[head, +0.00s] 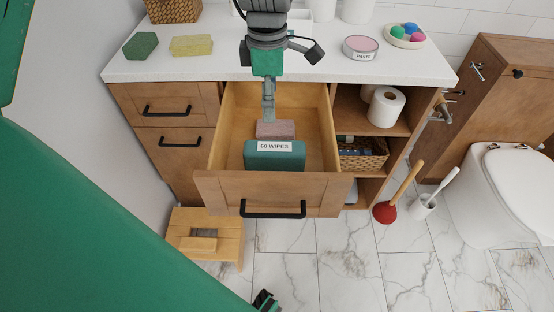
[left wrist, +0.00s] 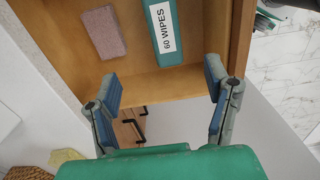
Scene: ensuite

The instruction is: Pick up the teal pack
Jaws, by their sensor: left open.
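The teal pack (head: 275,161), labelled "60 WIPES", lies in the open wooden drawer (head: 205,185) near its front panel. It also shows at the top of the left wrist view (left wrist: 192,35), partly cut off by the frame. My left gripper (head: 268,116) points down into the back part of the drawer, behind the pack and apart from it. In the left wrist view its two fingers (left wrist: 163,88) are spread with nothing between them. My right gripper does not clearly show.
A pink block (head: 275,129) lies in the drawer between my left gripper and the pack; it also shows in the left wrist view (left wrist: 104,32). The drawer walls surround both. The white counter (head: 225,68) above holds sponges and a paste tin (head: 360,48). A wooden stool (head: 207,222) stands below left.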

